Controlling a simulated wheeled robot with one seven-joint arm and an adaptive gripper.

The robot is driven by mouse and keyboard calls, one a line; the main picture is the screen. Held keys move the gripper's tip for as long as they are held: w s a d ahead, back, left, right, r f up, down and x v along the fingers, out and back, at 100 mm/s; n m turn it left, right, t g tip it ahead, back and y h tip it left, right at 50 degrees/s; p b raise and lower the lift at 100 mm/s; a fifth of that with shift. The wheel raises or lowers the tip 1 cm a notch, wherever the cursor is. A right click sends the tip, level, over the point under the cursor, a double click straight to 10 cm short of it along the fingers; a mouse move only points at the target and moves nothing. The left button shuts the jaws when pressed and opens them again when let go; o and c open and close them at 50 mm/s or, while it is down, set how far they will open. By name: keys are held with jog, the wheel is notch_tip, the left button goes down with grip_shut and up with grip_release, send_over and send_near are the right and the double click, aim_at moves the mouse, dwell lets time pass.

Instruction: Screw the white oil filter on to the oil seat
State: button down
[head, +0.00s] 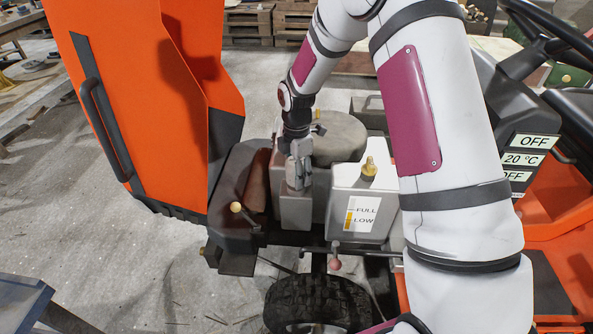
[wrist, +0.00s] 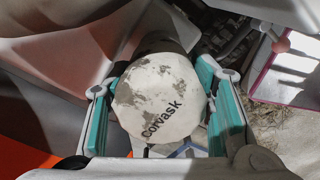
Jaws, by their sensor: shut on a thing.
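The white oil filter (wrist: 158,100), scuffed with grey patches and marked "Corvask", fills the middle of the wrist view with its end face towards the camera. My gripper (wrist: 163,108) is shut on it, with one teal-lined finger on each side. A dark round part shows behind the filter's far edge. I cannot tell whether that is the oil seat or whether the filter touches it. In the head view my gripper (head: 299,168) points down into the engine bay, beside the grey block. The filter cannot be made out there.
A white tank (head: 362,203) marked FULL and LOW, with a brass cap, stands right of my gripper. An orange panel (head: 150,90) rises at the left. A red-knobbed lever (head: 335,264) and a tyre (head: 320,303) are below. The surroundings of the gripper are tight.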

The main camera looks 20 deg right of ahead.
jog(key=shift+f+b, duration=0.3)
jog(key=shift+f, duration=0.3)
jog(key=c, duration=0.7)
grip_release()
